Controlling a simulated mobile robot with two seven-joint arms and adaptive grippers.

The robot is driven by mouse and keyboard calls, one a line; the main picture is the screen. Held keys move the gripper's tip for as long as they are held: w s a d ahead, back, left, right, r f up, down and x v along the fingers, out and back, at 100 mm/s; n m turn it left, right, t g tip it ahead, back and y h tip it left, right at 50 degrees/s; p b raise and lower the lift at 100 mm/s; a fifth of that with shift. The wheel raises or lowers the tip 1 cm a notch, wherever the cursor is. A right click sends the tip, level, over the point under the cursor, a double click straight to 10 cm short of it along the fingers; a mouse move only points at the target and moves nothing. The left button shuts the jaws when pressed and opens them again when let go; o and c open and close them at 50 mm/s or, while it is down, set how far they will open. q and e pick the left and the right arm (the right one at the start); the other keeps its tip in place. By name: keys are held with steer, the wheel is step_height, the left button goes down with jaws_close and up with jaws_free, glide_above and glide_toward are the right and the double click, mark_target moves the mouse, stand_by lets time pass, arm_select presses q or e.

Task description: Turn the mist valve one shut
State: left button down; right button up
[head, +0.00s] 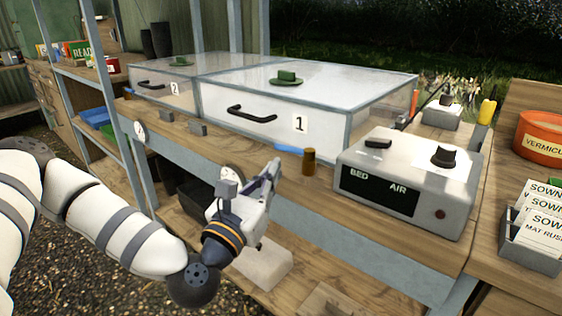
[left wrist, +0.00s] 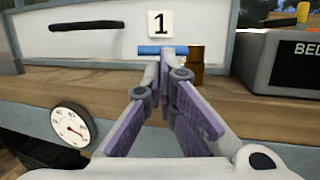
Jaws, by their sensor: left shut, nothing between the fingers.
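Mist valve one shows as a blue lever (head: 289,149) beside a short brass cylinder (head: 308,161) at the bench front, below the box labelled 1. In the left wrist view the blue lever (left wrist: 152,50) lies level, across the picture, left of the brass cylinder (left wrist: 196,70). My left gripper (head: 273,166) is shut and empty, just in front of the lever. In the left wrist view its fingertips (left wrist: 167,58) overlap the lever's right part; I cannot tell whether they touch it. My right gripper is not in view.
Box 1 (head: 376,98) and box 2 (head: 144,75) have black handles and green knobs on their lids. A grey BED/AIR control unit (head: 405,160) stands right of the valve. A dial gauge (left wrist: 73,127) is on the bench front. A label holder (head: 528,243) is at far right.

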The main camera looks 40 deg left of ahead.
mark_target(287, 151)
arm_select(q)
steer(key=x, duration=0.4)
steer(key=shift+w+r, duration=0.1)
steer(key=shift+w, duration=0.15)
steer(key=shift+w+a+f+b, duration=0.25)
steer(key=shift+w+a+b, duration=0.1)
steer(key=shift+w+a, duration=0.15)
steer(key=shift+r, duration=0.2)
